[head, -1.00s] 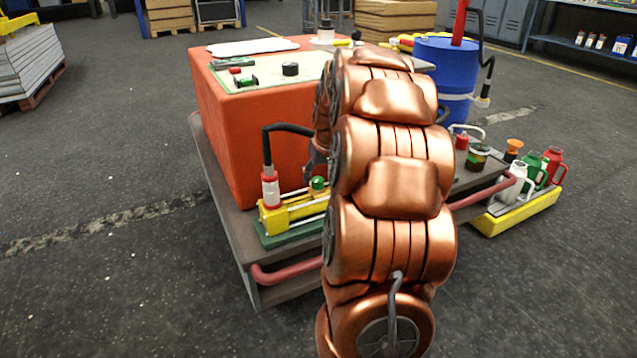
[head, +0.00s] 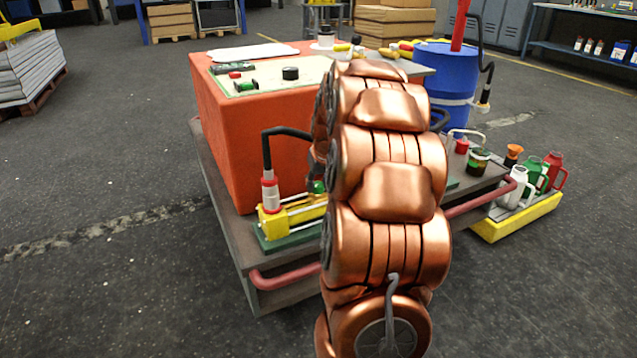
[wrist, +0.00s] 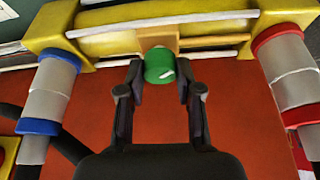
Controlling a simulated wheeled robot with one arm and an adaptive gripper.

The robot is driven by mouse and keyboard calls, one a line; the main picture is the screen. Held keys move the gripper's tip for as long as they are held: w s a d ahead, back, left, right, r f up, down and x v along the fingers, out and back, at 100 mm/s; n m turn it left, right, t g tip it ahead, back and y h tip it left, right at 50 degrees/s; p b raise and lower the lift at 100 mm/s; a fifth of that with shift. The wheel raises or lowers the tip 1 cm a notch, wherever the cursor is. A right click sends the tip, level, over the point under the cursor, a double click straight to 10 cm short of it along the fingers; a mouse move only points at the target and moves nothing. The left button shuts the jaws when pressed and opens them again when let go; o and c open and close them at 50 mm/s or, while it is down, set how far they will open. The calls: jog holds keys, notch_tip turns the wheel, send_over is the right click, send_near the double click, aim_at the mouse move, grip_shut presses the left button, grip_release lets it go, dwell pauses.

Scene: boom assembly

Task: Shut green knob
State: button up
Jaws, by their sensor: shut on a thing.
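The green knob (wrist: 160,66) sits at the front of a small tan block on the yellow cylinder unit (wrist: 150,38). In the wrist view my gripper (wrist: 161,78) has one dark finger on each side of the knob, shut on it. A white mark shows on the knob's face. In the head view the knob (head: 318,187) is a small green spot beside my copper arm, which hides most of my gripper and the right part of the yellow unit (head: 290,215).
A blue-banded hose fitting (wrist: 50,90) and a red-banded one (wrist: 290,75) flank my gripper. The orange box (head: 225,130) stands behind the unit on the cart, whose red handle (head: 285,276) is at the front. Bottles in a yellow tray (head: 515,218) stand at the right.

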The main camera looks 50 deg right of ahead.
jog(key=shift+r+m+p, duration=0.1)
jog(key=shift+m+p, duration=0.2)
jog(key=shift+p, duration=0.3)
grip_shut()
jog(key=shift+r+m+h+p, duration=0.15)
jog(key=shift+m+h+p, duration=0.2)
jog(key=shift+p, duration=0.65)
jog(key=m+g+p, duration=0.1)
jog(key=m+p, duration=0.1)
jog(key=p, duration=0.1)
jog(key=shift+a+h+p, duration=0.1)
jog(key=shift+h+p, duration=0.15)
jog(key=shift+p, duration=0.05)
jog(key=m+p, duration=0.2)
jog(key=p, duration=0.1)
jog(key=shift+m+h, duration=0.25)
jog(key=shift+h, duration=0.05)
jog(key=shift+w+f+m+g+h+p, duration=0.1)
jog(key=shift+f+m+g+h+p, duration=0.15)
jog(key=shift+m+g+p, duration=0.55)
jog(key=shift+m, duration=0.4)
jog(key=o, duration=1.1)
grip_release()
